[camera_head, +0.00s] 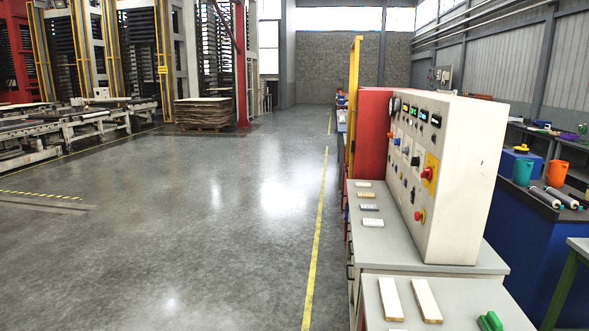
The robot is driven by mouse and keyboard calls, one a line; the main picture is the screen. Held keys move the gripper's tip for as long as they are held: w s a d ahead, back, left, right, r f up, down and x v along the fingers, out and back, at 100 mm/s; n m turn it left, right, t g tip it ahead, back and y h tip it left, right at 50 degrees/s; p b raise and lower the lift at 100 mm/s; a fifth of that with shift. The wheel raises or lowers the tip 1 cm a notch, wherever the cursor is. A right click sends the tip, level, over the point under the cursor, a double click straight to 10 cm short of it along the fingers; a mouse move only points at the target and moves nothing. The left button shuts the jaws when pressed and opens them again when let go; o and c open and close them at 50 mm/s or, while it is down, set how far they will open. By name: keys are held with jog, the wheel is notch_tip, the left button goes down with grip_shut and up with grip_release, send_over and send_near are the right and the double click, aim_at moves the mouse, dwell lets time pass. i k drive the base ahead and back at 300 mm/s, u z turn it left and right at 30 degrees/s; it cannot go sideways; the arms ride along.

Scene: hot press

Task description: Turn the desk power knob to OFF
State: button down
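A white control desk panel (464,178) stands at the right on a grey cabinet top (375,250), its sloped front turned to the left. A red knob on a yellow plate (428,173) sits on the panel's near upper part. A red button with a yellow base (420,216) sits lower down. Several small black and coloured knobs, including a dark knob (415,161), are in rows farther along. Labels and knob positions are too small to read, so I cannot tell which is the power knob or how it is set. My gripper is not in view.
Two pale bars (391,299) and a green-handled tool (490,321) lie on the nearer grey top. Small blocks (370,208) lie beside the panel. A blue bench (522,225) with buckets stands right. The grey floor (230,240) left of the yellow line is clear.

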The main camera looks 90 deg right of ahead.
aim_at(427, 173)
jog(key=z, duration=4.2)
jog(key=k, duration=0.4)
jog(key=u, duration=2.05)
jog(key=i, duration=1.05)
jog(key=u, duration=0.35)
jog(key=i, duration=1.1)
jog(key=z, duration=1.3)
jog(key=i, duration=0.65)
jog(key=z, duration=0.75)
